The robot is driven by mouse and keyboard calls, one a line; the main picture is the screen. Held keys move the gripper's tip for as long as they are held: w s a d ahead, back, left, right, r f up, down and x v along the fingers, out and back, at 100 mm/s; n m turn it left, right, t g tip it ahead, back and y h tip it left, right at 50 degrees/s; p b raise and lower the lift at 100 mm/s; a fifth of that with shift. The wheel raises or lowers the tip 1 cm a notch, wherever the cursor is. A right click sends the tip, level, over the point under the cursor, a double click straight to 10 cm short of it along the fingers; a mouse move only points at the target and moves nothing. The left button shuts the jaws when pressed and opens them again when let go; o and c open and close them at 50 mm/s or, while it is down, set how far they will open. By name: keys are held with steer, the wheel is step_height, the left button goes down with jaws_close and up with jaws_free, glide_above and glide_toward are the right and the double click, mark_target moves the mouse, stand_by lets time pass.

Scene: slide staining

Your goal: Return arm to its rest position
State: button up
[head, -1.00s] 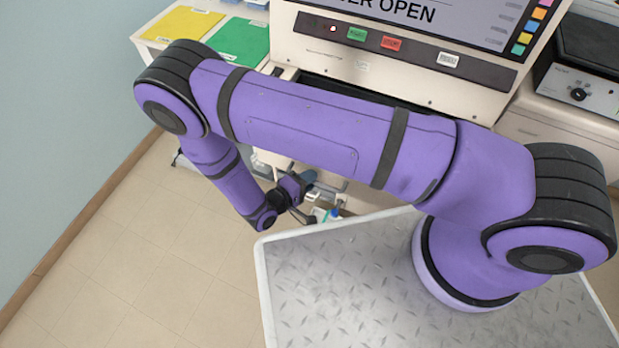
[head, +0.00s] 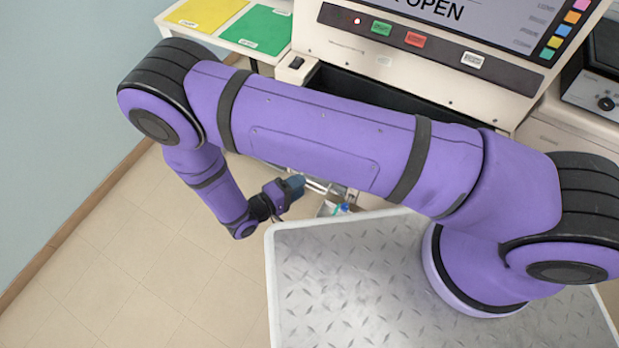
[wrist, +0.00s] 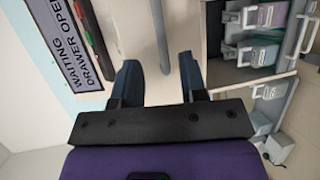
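My gripper (wrist: 159,64) shows in the wrist view with its two dark blue fingers spread apart and nothing between them. In the head view my gripper (head: 297,186) is small and low beyond the metal plate, beneath my bent purple arm. The arm stretches across the front of the cream machine (head: 331,45), with its elbow at the left. My gripper is in the air in front of the machine, apart from the open drawer area.
The machine's screen (wrist: 67,35) reads "WAITING DRAWER OPEN". An open compartment (wrist: 228,75) at the right of the wrist view holds several handled containers. Yellow (head: 207,12) and green (head: 257,29) mats lie at upper left. Floor (head: 150,270) at left is clear.

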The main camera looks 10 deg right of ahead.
steer(key=shift+s+a+r, duration=0.15)
steer(key=shift+s+a, duration=0.25)
steer(key=shift+a, duration=0.2)
